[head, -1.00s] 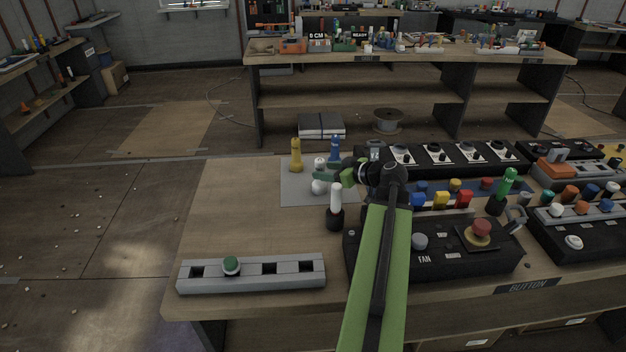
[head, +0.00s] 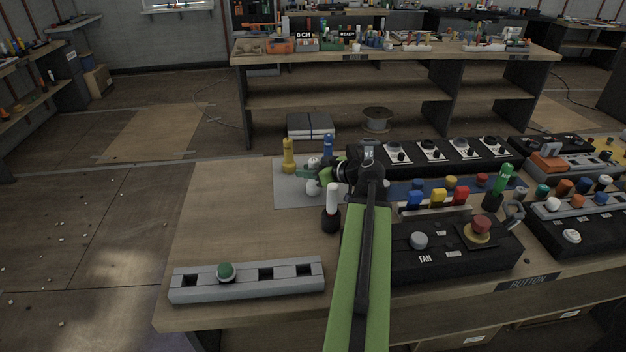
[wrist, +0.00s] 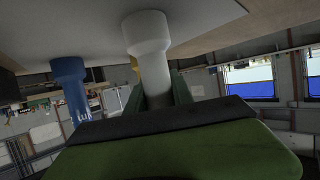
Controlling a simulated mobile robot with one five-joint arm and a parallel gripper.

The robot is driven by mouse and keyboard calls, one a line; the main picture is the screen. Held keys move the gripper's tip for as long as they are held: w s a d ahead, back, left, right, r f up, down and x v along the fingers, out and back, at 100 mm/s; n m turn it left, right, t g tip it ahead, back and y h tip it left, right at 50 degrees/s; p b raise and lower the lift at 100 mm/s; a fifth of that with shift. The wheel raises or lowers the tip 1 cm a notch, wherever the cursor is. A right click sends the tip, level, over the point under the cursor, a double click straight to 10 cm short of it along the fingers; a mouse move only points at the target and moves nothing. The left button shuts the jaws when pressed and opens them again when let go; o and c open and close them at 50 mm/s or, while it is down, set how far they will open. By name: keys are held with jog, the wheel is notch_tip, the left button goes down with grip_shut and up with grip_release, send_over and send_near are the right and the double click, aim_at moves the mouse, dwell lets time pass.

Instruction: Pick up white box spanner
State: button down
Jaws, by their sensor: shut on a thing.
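The white box spanner (head: 313,188) stands upright at the grey mat (head: 290,199), with my gripper (head: 312,174) around its middle. Its wide white end shows below the fingers and a little white shows above. In the wrist view, which looks upside down, the white box spanner (wrist: 147,40) sits between my shut fingers. I cannot tell whether its foot touches the mat. A yellow spanner (head: 288,156) stands to its left and a blue spanner (head: 328,147) stands behind it to the right. The blue spanner also shows in the wrist view (wrist: 73,90).
A black holder with a white-handled piece (head: 332,197) stands in front of the mat. A grey slotted block (head: 247,281) lies at the front left. Black control panels (head: 440,247) fill the bench's right side. The wooden bench top is clear at left.

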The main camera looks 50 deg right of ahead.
jog(key=shift+r, duration=0.1)
jog(key=s+d+r+p, duration=0.6)
jog(key=d+r+p, duration=0.4)
jog(key=p, duration=0.1)
jog(key=shift+r, duration=0.4)
jog(key=c, duration=1.8)
grip_release()
jog(key=shift+c, duration=0.2)
grip_shut()
